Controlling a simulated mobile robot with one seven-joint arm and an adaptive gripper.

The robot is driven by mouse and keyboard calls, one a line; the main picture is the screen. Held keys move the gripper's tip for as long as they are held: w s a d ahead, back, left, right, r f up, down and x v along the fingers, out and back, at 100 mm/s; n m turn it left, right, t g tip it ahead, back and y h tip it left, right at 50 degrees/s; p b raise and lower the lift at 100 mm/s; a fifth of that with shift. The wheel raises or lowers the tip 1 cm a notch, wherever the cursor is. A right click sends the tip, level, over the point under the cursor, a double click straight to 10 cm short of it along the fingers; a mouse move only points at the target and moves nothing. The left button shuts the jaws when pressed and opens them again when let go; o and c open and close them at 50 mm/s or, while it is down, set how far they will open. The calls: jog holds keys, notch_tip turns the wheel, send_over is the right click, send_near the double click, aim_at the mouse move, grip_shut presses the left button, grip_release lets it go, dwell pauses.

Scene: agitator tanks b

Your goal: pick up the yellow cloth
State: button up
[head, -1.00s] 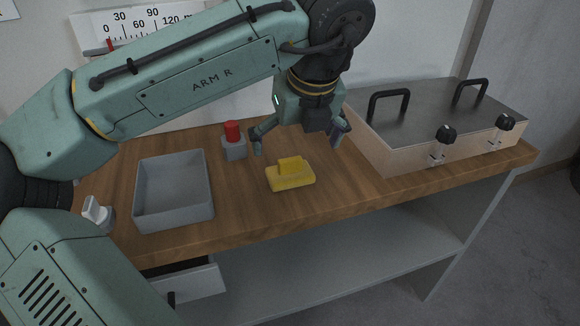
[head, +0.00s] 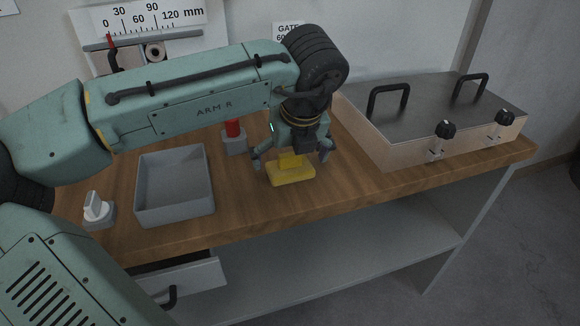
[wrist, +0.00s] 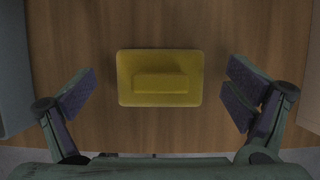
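The yellow cloth (head: 291,174) lies on the wooden bench top as a flat rectangular pad with a raised block along its middle. It also shows in the wrist view (wrist: 160,92), lying between the two fingers and a little ahead of them. My gripper (head: 293,164) is open and points down just above the cloth, with one finger on each side. In the wrist view my gripper (wrist: 163,98) shows wide gaps between both fingers and the cloth, so nothing is held. The cloth's far part is partly hidden by my gripper in the head view.
A grey open tray (head: 147,213) stands left of the cloth. A red button on a grey block (head: 235,144) is close behind my gripper's left finger. A white switch (head: 96,208) is at far left. A metal lidded box (head: 400,150) with black handles stands to the right.

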jog(key=c, duration=1.2)
jog(key=shift+s, duration=0.1)
jog(key=shift+c, duration=0.6)
jog(key=shift+f, duration=0.1)
jog(key=shift+c, duration=0.5)
